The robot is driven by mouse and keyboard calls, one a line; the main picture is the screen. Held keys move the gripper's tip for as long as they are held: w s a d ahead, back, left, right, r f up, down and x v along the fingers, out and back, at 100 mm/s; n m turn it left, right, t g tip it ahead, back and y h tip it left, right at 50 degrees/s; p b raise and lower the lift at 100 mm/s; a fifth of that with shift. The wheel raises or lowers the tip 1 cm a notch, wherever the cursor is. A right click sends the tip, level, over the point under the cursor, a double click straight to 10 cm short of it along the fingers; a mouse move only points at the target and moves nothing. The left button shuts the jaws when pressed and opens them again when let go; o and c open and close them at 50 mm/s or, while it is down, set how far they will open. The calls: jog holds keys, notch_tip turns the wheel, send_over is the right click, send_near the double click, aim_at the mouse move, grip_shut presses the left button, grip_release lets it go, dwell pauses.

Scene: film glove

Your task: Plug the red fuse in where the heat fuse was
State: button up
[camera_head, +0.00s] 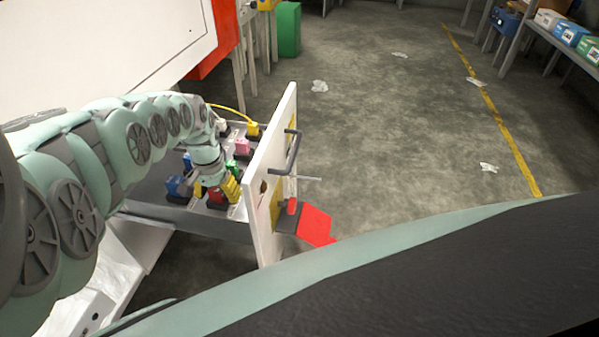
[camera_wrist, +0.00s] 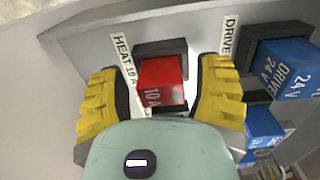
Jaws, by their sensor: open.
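The red fuse (camera_wrist: 162,82), marked 10 A, sits at a black socket (camera_wrist: 160,48) beside the label HEAT 10 A (camera_wrist: 124,60) in the wrist view. It looks seated there, but its lower end is partly hidden by my gripper. My gripper (camera_wrist: 160,97) is open, with one yellow finger on each side of the red fuse. Small gaps show between the fingers and the fuse. In the head view, my gripper (camera_head: 229,190) is down inside the open drawer, with a bit of red (camera_head: 215,195) next to it.
A blue DRIVE 24 V fuse (camera_wrist: 283,70) stands in the socket to the right, with another blue block (camera_wrist: 262,132) below it. The drawer's white front panel (camera_head: 284,130) rises close to my gripper. A pink block (camera_head: 242,146) and a green block (camera_head: 231,165) stand farther back.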

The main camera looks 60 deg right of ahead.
aim_at(215, 189)
jog(key=shift+r, duration=0.55)
jog(key=shift+w+a+r, duration=0.15)
jog(key=shift+r, duration=5.15)
jog(key=shift+r, duration=0.1)
